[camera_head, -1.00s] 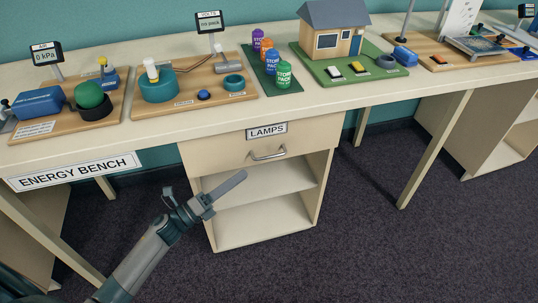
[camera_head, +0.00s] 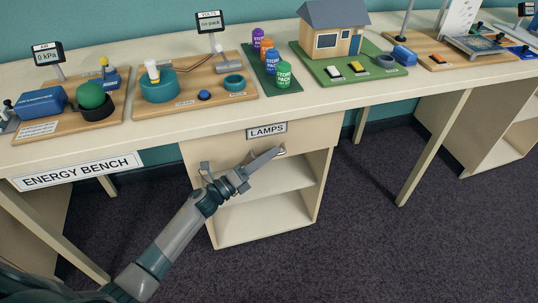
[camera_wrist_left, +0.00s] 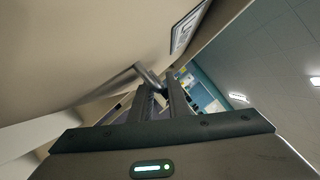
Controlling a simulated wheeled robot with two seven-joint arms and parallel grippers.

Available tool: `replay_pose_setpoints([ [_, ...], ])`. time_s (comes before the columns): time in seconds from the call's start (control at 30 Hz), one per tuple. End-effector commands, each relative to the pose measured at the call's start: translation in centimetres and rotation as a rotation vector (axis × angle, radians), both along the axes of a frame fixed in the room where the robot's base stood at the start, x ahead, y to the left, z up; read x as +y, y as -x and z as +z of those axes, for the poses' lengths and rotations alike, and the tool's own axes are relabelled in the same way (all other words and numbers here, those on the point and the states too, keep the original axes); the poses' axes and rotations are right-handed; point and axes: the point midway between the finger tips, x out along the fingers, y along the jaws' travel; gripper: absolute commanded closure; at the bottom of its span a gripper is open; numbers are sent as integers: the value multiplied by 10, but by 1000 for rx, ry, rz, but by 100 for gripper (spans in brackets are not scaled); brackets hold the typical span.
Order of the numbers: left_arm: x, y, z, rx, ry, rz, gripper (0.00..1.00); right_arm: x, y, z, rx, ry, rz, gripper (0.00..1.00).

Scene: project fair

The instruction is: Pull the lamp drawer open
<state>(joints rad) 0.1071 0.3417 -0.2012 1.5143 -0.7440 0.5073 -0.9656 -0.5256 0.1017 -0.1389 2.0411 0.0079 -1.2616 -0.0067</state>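The lamp drawer (camera_head: 225,151) is the cream front under the bench, with a "LAMPS" label (camera_head: 267,131) above its metal bar handle. It sits flush and closed. My left gripper (camera_head: 279,150) reaches up from the lower left, its fingertips at the handle and covering most of it. In the left wrist view, the two dark fingers (camera_wrist_left: 159,86) stand apart with a gap between them. The handle (camera_wrist_left: 146,74) shows at their tips, its near end by the gap; I cannot tell if they touch it. My right gripper is not in view.
Open shelves (camera_head: 265,215) lie below the drawer. The bench top (camera_head: 300,106) above holds a model house (camera_head: 336,35), storage packs (camera_head: 284,76) and wooden-board exhibits. A bench leg (camera_head: 432,150) stands to the right. The dark carpet (camera_head: 370,245) in front is clear.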

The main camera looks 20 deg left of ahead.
Motion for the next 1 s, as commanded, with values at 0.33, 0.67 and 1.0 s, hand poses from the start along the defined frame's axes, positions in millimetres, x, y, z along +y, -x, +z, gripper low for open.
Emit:
replay_pose_setpoints([
  [0.33, 0, 0, 0, 0, 0, 0, 100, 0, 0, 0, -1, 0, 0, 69],
  [0.67, 1, 0, 0, 0, 0, 0, 100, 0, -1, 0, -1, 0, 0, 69],
  [1.0, 1, 0, 0, 0, 0, 0, 100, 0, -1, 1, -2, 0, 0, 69],
])
